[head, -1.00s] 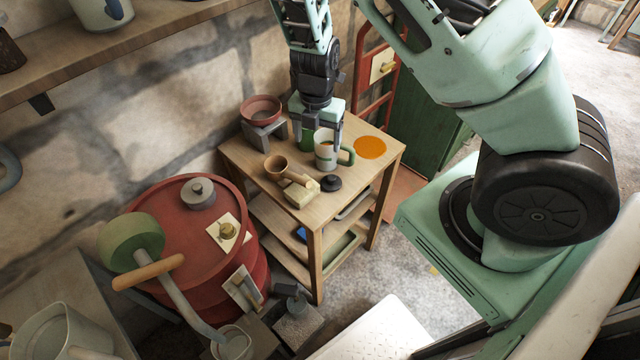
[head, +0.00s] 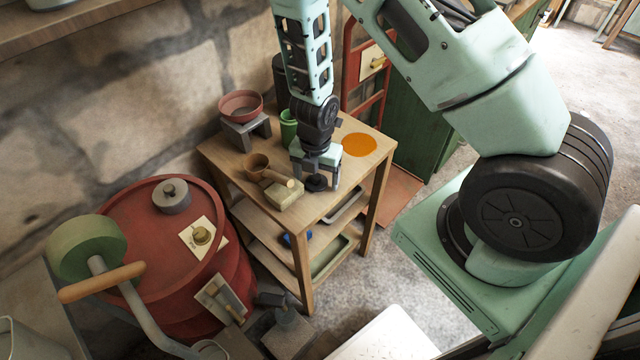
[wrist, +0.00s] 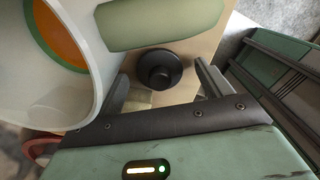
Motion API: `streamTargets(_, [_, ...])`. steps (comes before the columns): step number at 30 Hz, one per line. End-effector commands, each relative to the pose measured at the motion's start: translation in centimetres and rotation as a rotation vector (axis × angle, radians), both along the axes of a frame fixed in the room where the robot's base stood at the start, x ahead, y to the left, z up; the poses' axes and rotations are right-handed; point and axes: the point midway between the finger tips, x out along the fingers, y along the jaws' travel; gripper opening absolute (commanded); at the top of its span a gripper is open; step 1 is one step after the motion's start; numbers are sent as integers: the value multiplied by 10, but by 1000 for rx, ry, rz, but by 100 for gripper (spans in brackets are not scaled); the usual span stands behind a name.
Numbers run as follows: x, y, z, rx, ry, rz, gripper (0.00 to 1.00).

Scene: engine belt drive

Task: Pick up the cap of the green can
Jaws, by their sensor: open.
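The black cap (head: 317,183) lies on the wooden table (head: 222,150) near its front edge. In the wrist view the cap (wrist: 159,69) shows as a round disc with a raised knob, on the tabletop beyond the fingertips. My gripper (head: 318,177) is open above the cap, pointing down. In the wrist view the fingers of my gripper (wrist: 163,84) stand apart to either side of the cap, with nothing held. The green can (head: 288,128) stands upright farther back, left of my wrist, partly hidden by my arm.
A red bowl (head: 240,104) is behind; an orange disc (head: 360,145) lies right.

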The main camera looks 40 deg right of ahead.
Motion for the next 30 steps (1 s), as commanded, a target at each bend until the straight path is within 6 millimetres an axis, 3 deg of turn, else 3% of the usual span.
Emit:
streamTargets(8, [0,0,-3,-1,-1,0,78])
streamTargets(13, [0,0,-3,0,0,0,30])
streamTargets(25, [0,0,-1,-1,-1,0,30])
streamTargets(30, [1,0,10,-2,-1,0,30])
